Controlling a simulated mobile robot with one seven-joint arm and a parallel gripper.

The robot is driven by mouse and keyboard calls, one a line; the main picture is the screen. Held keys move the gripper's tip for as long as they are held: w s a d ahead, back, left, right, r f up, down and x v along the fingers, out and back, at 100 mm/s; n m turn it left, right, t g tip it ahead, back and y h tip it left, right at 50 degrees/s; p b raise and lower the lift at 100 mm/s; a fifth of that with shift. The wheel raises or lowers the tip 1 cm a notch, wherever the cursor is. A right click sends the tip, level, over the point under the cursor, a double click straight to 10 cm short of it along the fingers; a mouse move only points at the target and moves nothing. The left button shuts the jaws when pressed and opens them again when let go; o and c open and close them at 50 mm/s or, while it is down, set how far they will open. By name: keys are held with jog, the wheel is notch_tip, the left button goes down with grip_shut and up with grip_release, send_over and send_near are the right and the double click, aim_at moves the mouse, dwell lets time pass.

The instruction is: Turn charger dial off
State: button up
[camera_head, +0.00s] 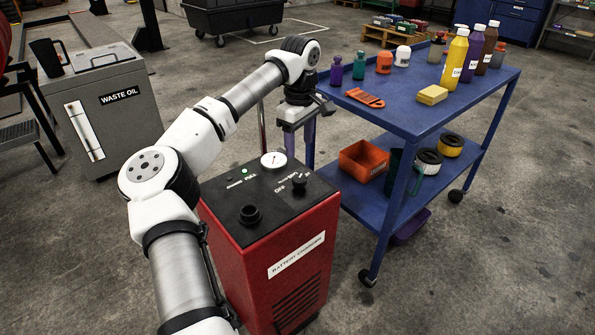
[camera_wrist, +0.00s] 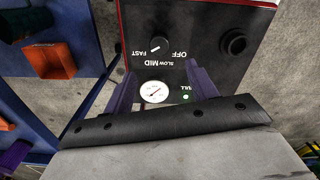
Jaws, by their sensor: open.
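The battery charger (camera_head: 280,225) is a red cabinet with a black top panel. Its dial (camera_head: 299,184) is a small black knob; in the wrist view the dial (camera_wrist: 158,45) sits among the upside-down labels OFF, SLOW, MID and FAST. Its white pointer mark seems turned to the FAST side, away from OFF. My gripper (camera_head: 298,142) hangs above the panel's far edge. In the wrist view my gripper (camera_wrist: 160,70) has two purple fingers wide apart, with nothing between them. The dial lies just beyond the fingertips, and no contact shows.
A round gauge (camera_wrist: 154,92), a lit green FULL lamp (camera_wrist: 186,97) and a larger black round fitting (camera_wrist: 233,41) share the panel. A blue cart (camera_head: 405,115) with bottles and an orange bin (camera_head: 362,160) stands close on the right. A grey waste oil cabinet (camera_head: 110,125) is at left.

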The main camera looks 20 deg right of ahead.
aim_at(299, 178)
notch_tip(299, 178, down, 11)
jog(key=shift+r+p, duration=0.2)
jog(key=shift+p, duration=0.1)
jog(key=c, duration=1)
